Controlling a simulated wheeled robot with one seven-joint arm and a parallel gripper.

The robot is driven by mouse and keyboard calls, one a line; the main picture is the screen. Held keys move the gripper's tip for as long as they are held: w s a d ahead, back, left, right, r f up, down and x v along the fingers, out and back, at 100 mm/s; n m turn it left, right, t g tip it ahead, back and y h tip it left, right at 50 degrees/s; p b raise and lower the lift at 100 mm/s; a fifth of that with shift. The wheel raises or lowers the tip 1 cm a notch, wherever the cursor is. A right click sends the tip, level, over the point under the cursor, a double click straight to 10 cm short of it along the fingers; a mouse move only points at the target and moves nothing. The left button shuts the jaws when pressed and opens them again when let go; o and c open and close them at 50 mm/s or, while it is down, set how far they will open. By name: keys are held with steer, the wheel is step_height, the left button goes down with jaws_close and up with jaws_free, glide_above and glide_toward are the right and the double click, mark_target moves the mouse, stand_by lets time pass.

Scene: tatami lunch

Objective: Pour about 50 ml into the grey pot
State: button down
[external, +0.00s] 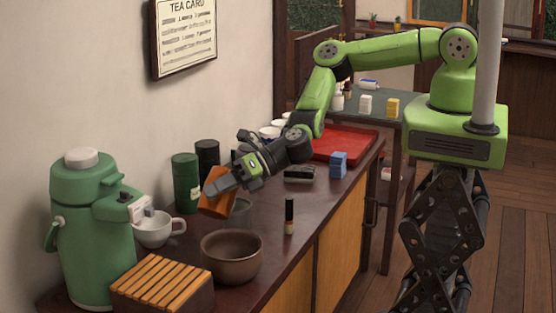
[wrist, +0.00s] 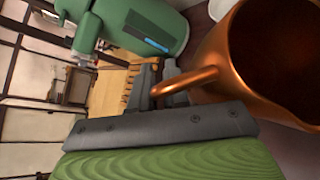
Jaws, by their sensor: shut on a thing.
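My gripper (external: 213,186) is shut on the handle of a copper mug (external: 217,204) and holds it above the counter, tilted in the external view. In the wrist view the mug (wrist: 215,75) fills the right side, its handle between my fingers (wrist: 160,88); its inside is dark and I cannot tell what it holds. A wide brown-grey bowl-like pot (external: 231,268) stands on the counter in front of the mug, apart from it. A greyish vessel (external: 241,211) stands partly hidden behind the mug. I see no stream of liquid.
A green dispenser (external: 90,235) stands at left with a white cup (external: 152,232) by its spout. A slatted wooden box (external: 163,286) is in front. Dark green and black canisters (external: 186,183) stand behind the mug. A small dark bottle (external: 289,217) stands near the counter's front edge.

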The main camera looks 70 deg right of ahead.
steer(key=b, duration=0.2)
steer(key=m+y+b, duration=0.1)
steer(key=b, duration=0.1)
steer(key=shift+d+f+t, duration=0.3)
steer(key=shift+f, duration=0.05)
steer(key=r+b, duration=0.1)
steer(key=b, duration=0.1)
steer(key=d+r+m+y+b, duration=0.1)
steer(key=b, duration=0.1)
steer(key=shift+y, duration=0.3)
steer(key=shift+d+f+t+b, duration=0.1)
steer(key=shift+t+b, duration=0.2)
steer(key=shift+b, duration=0.65)
steer(key=m+y+b, duration=0.1)
steer(key=b, duration=0.2)
steer(key=shift+d+r+t, duration=0.3)
steer(key=shift+d+r, duration=0.05)
steer(key=shift+d+m+b, duration=0.3)
steer(key=shift+d+b, duration=0.05)
steer(key=shift+b, duration=0.15)
steer(key=shift+d+b, duration=0.15)
steer(key=shift+b, duration=0.2)
steer(key=shift+d+f+m+t+y+b, duration=0.15)
steer(key=shift+d+m+t+y+b, duration=0.4)
steer(key=shift+b, duration=0.45)
steer(key=shift+w+d, duration=0.1)
steer(key=shift+d, duration=0.05)
